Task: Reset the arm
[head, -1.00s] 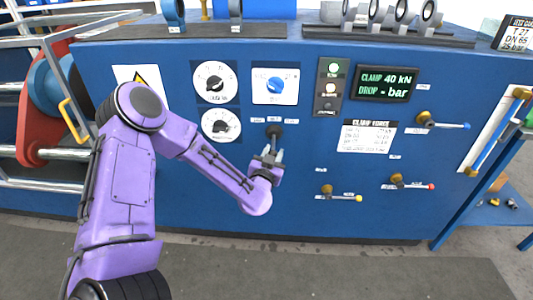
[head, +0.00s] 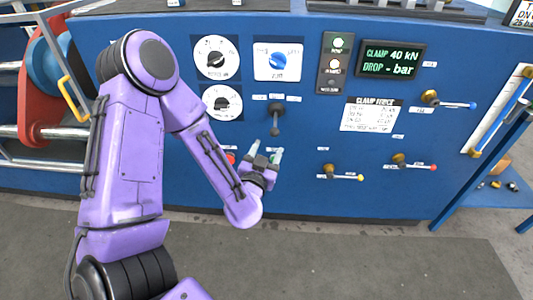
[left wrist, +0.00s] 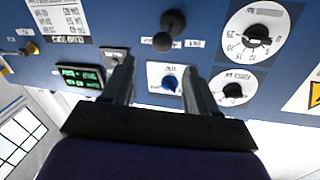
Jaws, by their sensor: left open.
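My left arm is purple and comes in from the left in the head view. Its gripper (head: 265,158) is open and empty, in front of the blue panel (head: 310,200). It is just below a dark lever with a round knob (head: 276,118) and apart from it. In the left wrist view the two fingers (left wrist: 157,80) stand apart with the panel behind them. The same lever (left wrist: 167,28) shows above them there. My right gripper is not in view.
The panel carries dials (head: 216,58), a blue knob (head: 277,58), a lit display (head: 390,60) and several small valve levers (head: 450,102). A red and blue wheel with a yellow handle (head: 74,103) stands at the left. The grey floor (head: 340,260) in front is clear.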

